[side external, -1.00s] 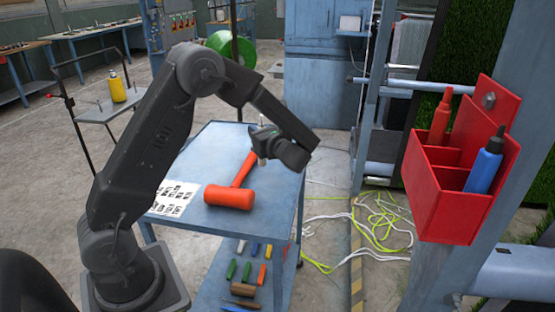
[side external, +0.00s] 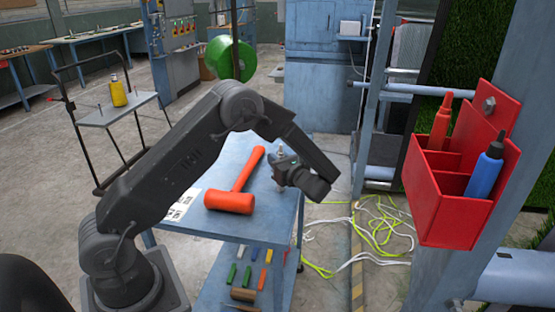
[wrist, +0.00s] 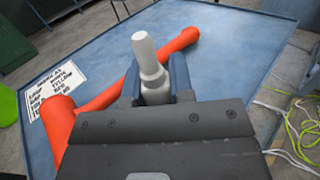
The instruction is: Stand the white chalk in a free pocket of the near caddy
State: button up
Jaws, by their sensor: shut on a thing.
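The white chalk (wrist: 148,55) is a pale, bottle-shaped stick with a narrower tip. My gripper (wrist: 156,84) is shut on its lower part, with a finger on each side. In the side view the chalk is small and its tip shows just above my gripper (side external: 281,160), over the right part of the blue table. The red caddy (side external: 445,215) hangs on a post at the right, well apart from my gripper. An orange bottle (side external: 440,125) stands in its rear pocket and a blue bottle (side external: 484,174) in its right front part. Pockets at its left and front middle look empty; their floors are hidden.
An orange mallet (side external: 232,202) lies on the blue table (side external: 215,160), beside a printed sheet (side external: 181,206). Several coloured sticks lie on the lower shelf. Yellow and white cables (side external: 380,225) lie on the floor between table and caddy. The air between them is clear.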

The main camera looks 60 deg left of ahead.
jog(key=shift+f, duration=0.15)
jog(key=o, duration=0.9)
jog(key=shift+c, duration=0.2)
